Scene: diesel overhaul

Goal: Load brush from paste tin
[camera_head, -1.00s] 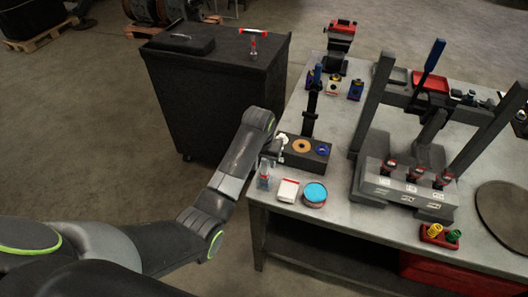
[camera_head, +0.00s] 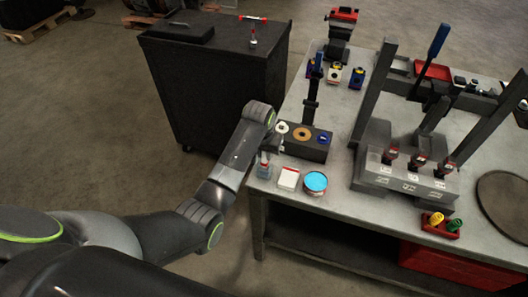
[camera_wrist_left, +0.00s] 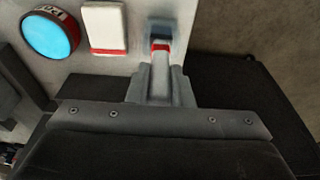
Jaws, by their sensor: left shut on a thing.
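My left gripper (camera_head: 267,154) reaches over the table's left corner and also shows in the left wrist view (camera_wrist_left: 161,72). Its fingers are shut on a thin thing, seemingly the brush (camera_wrist_left: 160,46), whose red-and-white part shows beyond the fingertips. The brush's lower end is at a small bluish see-through holder (camera_head: 264,169); whether it is inside I cannot tell. My right gripper is not in view.
A white box with a red edge (camera_head: 288,178) lies between holder and tin. Behind is a black block (camera_head: 308,150) with white, brown and blue rings. A grey press frame (camera_head: 368,100) stands right. A dark cabinet (camera_head: 215,85) stands left, beyond a floor gap.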

